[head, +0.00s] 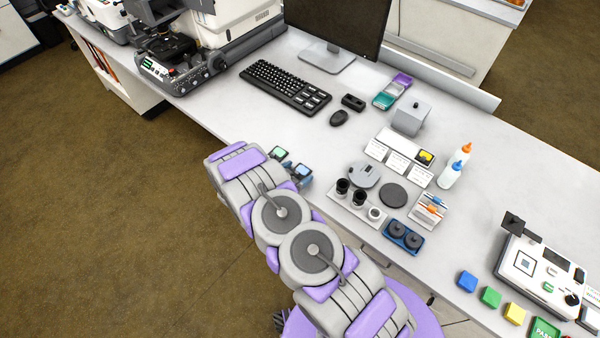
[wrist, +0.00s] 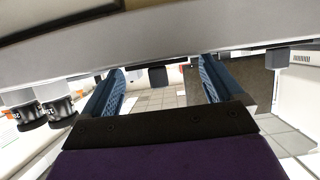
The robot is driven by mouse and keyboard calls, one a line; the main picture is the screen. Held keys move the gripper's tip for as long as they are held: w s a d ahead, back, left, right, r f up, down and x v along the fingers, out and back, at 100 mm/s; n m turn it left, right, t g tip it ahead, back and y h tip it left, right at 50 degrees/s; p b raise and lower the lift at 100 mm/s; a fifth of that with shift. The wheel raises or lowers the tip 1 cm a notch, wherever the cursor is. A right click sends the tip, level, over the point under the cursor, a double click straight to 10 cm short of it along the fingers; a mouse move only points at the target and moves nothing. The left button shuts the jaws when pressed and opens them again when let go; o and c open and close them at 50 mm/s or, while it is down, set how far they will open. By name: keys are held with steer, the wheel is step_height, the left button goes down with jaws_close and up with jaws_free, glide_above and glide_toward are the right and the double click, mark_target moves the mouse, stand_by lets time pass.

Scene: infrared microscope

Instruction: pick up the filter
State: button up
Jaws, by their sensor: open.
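No item in view is plainly marked as the filter, so I cannot tell which one it is. Round candidates are a grey disc (head: 364,174), a flat dark disc (head: 393,195) and a blue holder (head: 418,246) with two dark discs, all on the bench. My gripper (head: 290,163) is at the bench's front edge, left of these items. Dark cylinders (wrist: 60,110) show left of the fingers there, and a pale bench edge crosses above.
A white tray (head: 350,207) with small cylinders stands between my gripper and the discs. Keyboard (head: 285,86), mouse (head: 339,118) and monitor (head: 335,25) are behind. A white device (head: 540,272) and coloured blocks (head: 490,297) lie at lower right.

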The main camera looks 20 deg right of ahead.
mark_target(297, 170)
steer(key=shift+c, duration=0.2)
steer(key=c, duration=1.2)
steer(key=shift+r, duration=0.1)
steer(key=shift+r, duration=0.55)
step_height(297, 170, up, 2)
steer(key=shift+a+r+p, duration=0.1)
steer(key=shift+p, duration=0.35)
steer(key=shift+s+r, duration=0.15)
steer(key=shift+s, duration=0.5)
steer(key=s, duration=0.5)
steer(key=s+r, duration=0.1)
steer(key=s, duration=0.4)
steer(key=s+p, duration=0.1)
steer(key=s, duration=0.3)
steer(key=shift+s+r, duration=0.15)
steer(key=shift+s, duration=0.25)
